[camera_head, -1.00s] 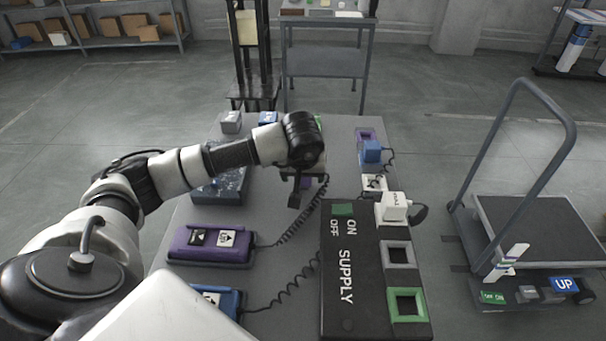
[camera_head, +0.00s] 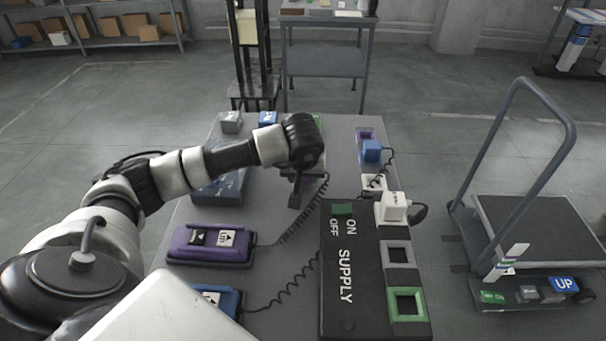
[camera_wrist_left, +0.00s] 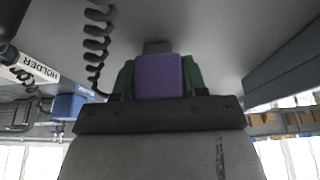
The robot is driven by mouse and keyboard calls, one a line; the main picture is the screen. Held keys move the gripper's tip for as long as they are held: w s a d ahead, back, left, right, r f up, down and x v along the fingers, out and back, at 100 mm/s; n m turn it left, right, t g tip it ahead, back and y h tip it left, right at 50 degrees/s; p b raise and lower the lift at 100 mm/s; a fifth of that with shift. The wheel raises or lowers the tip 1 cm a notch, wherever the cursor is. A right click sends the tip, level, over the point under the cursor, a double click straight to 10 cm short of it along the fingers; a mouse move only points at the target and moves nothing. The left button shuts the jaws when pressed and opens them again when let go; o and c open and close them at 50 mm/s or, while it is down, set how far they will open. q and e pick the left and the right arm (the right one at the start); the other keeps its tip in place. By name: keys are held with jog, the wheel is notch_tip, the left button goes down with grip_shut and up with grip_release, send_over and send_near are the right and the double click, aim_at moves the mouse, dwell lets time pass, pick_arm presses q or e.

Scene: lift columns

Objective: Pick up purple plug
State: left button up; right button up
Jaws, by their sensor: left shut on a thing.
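The purple plug (camera_wrist_left: 160,77) sits between the green finger pads of my left gripper (camera_head: 303,187) in the left wrist view. The gripper is shut on it. In the head view the gripper is over the grey table, just behind the black supply box, and its wrist mostly hides the plug. A coiled cord runs from near the gripper to the purple control box (camera_head: 210,245). My right gripper is out of view.
The supply box (camera_head: 345,290) has open grey (camera_head: 399,255) and green (camera_head: 406,303) sockets. A white plug (camera_head: 394,207) stands at its back right. A blue plug (camera_head: 371,151) stands in the holder farther back. A cart (camera_head: 530,225) stands to the right.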

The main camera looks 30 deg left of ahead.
pick_arm(q)
jog(key=r, duration=0.2)
jog(key=d+r, duration=0.1)
jog(key=r, duration=0.1)
jog(key=shift+d+r, duration=0.15)
jog(key=shift+r, duration=0.15)
jog(key=d+r+p, duration=0.2)
jog(key=d+r, duration=0.8)
jog(key=r, duration=0.1)
jog(key=shift+s+d, duration=0.15)
jog(key=shift+s, duration=0.15)
dwell(0.6)
